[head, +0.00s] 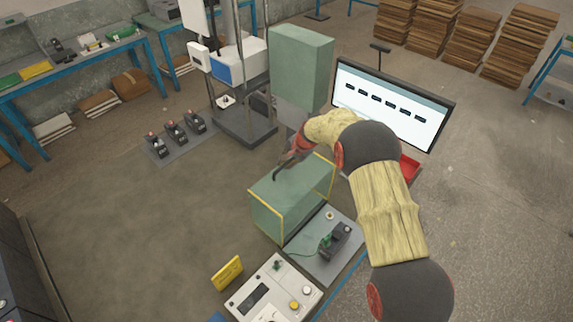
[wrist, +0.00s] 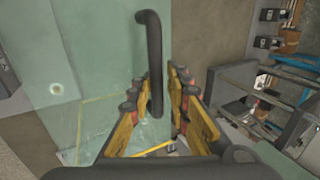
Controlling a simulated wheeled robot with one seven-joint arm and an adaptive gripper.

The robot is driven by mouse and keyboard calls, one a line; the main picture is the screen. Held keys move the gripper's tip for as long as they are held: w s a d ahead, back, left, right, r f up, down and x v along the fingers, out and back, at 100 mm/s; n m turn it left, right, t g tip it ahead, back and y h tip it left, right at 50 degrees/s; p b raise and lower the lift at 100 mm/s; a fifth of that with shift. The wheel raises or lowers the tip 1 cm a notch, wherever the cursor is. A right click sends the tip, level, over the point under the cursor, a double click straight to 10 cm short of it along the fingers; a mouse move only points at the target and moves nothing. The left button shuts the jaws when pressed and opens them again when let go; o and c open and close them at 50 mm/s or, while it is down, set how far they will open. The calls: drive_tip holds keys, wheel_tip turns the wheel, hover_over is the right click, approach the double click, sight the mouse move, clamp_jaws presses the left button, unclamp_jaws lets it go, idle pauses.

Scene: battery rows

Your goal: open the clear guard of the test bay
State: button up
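The clear guard (head: 290,195) of the test bay is a greenish see-through box with yellow edges, standing closed on the bench in the head view. Its pane (wrist: 95,60) fills the left of the wrist view. A dark bar handle (wrist: 152,50) stands out from it. My gripper (head: 284,163) is at the guard's top far side in the head view. In the wrist view my gripper (wrist: 160,85) is open, its yellow and dark fingers on either side of the handle. A gap shows between the handle and the right finger; contact on the left cannot be told.
A green-grey column (head: 302,60) and a monitor (head: 392,102) stand behind the guard. A control box (head: 273,290) with buttons, a yellow sign (head: 227,272) and a plate with a black device (head: 340,240) are in front.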

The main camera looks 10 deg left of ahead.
drive_tip(key=shift+o, duration=0.2)
drive_tip(key=v, duration=1.2)
drive_tip(key=shift+f, duration=0.1)
idle(0.3)
